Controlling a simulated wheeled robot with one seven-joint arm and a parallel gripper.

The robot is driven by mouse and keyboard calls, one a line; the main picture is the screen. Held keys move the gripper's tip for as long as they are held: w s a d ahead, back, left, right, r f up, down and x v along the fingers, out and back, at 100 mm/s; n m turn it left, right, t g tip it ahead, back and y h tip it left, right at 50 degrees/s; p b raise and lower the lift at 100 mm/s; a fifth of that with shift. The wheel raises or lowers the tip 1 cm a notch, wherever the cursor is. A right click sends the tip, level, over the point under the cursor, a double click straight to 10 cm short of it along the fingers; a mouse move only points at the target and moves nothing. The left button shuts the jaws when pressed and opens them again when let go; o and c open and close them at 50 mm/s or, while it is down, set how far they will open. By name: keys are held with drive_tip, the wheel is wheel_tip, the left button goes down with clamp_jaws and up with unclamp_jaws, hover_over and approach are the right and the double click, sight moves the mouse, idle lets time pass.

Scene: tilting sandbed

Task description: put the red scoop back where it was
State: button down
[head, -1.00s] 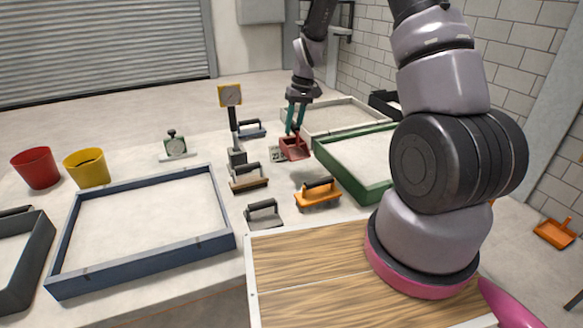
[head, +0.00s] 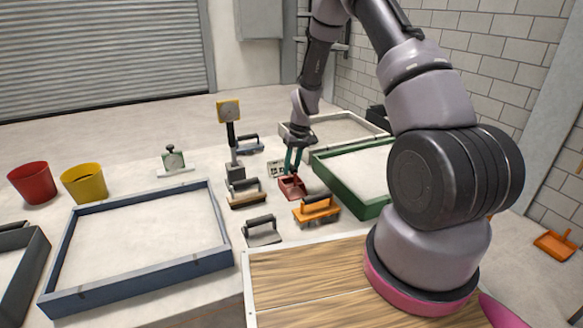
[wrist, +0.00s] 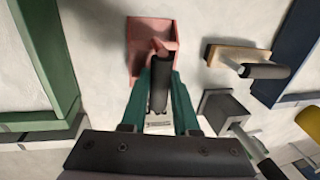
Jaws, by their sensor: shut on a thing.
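The red scoop (head: 291,188) is at the middle of the white table in the head view, just left of the green-framed sand tray. My gripper (head: 293,160) comes down on it from above, with its teal fingers shut on the scoop's handle. In the wrist view the red scoop (wrist: 152,42) shows with its pan pointing up the picture, and its dark handle lies between the teal fingers of my gripper (wrist: 160,85). I cannot tell whether the pan touches the table.
An orange float (head: 316,208) stands close in front of the scoop. A wooden float (head: 247,194) and a grey float (head: 262,231) stand to its left. A dial gauge on a post (head: 231,135) stands behind left. The green frame (head: 345,197) is close on the right.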

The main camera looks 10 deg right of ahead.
drive_tip(key=c, duration=0.7)
unclamp_jaws()
drive_tip(key=shift+f, duration=0.1)
drive_tip(key=shift+o, duration=0.2)
drive_tip(key=s+d+r+m+t, duration=0.1)
drive_tip(key=s+r, duration=0.2)
drive_tip(key=r, duration=0.8)
drive_tip(key=s+d+r+m+t, duration=0.1)
drive_tip(key=s+d+r, duration=0.15)
drive_tip(key=r, duration=0.85)
drive_tip(key=s+d+r+m+t, duration=0.1)
drive_tip(key=s+r, duration=0.2)
drive_tip(key=r, duration=0.8)
drive_tip(key=s+r+m+t, duration=0.1)
drive_tip(key=s+r, duration=0.2)
drive_tip(key=s, duration=0.3)
drive_tip(key=s+d+r+m+t, duration=0.1)
drive_tip(key=s+r+t, duration=0.1)
drive_tip(key=s, duration=0.5)
drive_tip(key=s+r+m+t, duration=0.1)
drive_tip(key=s+r, duration=0.4)
drive_tip(key=s, duration=0.1)
drive_tip(key=shift+s+d+t, duration=0.2)
drive_tip(key=shift+s+t, duration=0.1)
drive_tip(key=shift+s, duration=0.1)
